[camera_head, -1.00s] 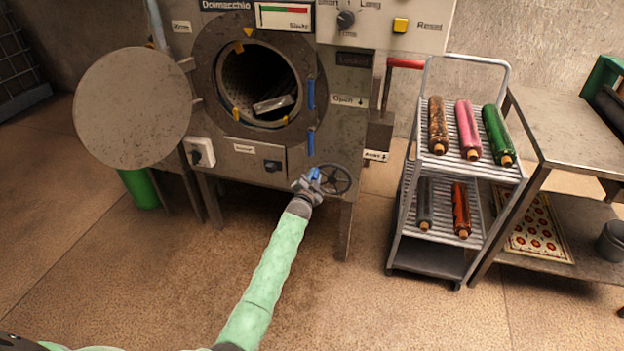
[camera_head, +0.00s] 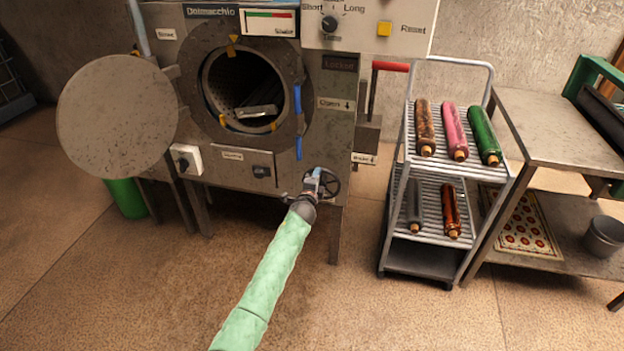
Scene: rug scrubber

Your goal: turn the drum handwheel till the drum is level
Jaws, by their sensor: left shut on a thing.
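The drum (camera_head: 243,88) shows through the round, open mouth of the grey machine, with a metal piece (camera_head: 256,111) lying low inside it. Yellow marks sit around the mouth's ring. I cannot tell from this view whether the drum is level. The small dark handwheel (camera_head: 332,184) is on the machine's lower right front. My left gripper (camera_head: 317,180) is at the wheel's left side, shut on it, and covers part of the rim. My right gripper is out of view.
The round drum door (camera_head: 118,116) hangs open at left. A red-handled lever (camera_head: 391,67) is on the machine's right. A wire cart (camera_head: 430,258) with several rolled rugs stands right of the wheel, beside a metal table (camera_head: 545,125). The floor in front is clear.

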